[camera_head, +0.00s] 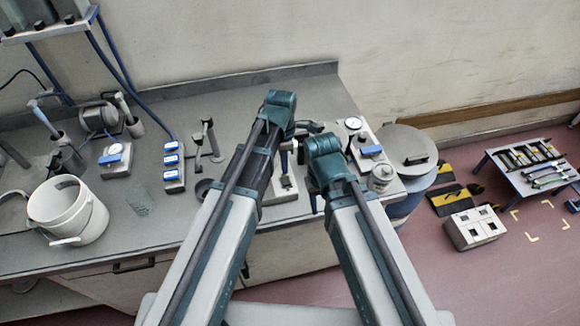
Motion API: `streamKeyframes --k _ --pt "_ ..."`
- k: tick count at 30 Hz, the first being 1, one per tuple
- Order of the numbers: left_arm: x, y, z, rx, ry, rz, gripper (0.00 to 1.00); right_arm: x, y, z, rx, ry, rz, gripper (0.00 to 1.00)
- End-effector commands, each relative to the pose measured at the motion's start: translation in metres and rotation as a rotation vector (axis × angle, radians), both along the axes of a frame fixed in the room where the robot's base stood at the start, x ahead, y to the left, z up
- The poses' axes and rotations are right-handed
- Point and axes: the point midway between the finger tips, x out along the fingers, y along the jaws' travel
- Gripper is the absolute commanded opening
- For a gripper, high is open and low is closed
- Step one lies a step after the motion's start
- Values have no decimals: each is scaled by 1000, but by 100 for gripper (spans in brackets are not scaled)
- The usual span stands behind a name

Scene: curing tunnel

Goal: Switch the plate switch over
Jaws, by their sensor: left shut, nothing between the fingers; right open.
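The plate switch (281,195) seems to be the small pale plate with a dark upright part near the bench's front edge, between my two arms. My arms hide part of it. My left gripper (287,168) is small and partly hidden below its arm's teal joint; it is shut and empty, close above the plate. I cannot tell whether it touches it. My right gripper (315,204) is open and empty to the right of the plate, mostly hidden by its arm. The switch's position cannot be made out.
A dial panel (355,138) and a can (381,178) stand right. A drum (405,146) is beyond the bench end.

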Motion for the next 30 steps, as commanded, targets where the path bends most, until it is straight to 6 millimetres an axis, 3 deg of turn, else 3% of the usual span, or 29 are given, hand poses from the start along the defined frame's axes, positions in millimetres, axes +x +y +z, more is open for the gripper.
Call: streamKeyframes --k 1,16,21,30 --pt "2 5 16 0 0 1 0 0 0 16 0 0 0 50" --pt "11 6 92 0 0 -1 0 0 0 92 1 0 -4 50" --pt "13 6 104 0 0 -1 0 0 0 104 2 0 -7 50" --pt "13 6 103 0 0 -1 0 0 0 103 2 0 -8 50"
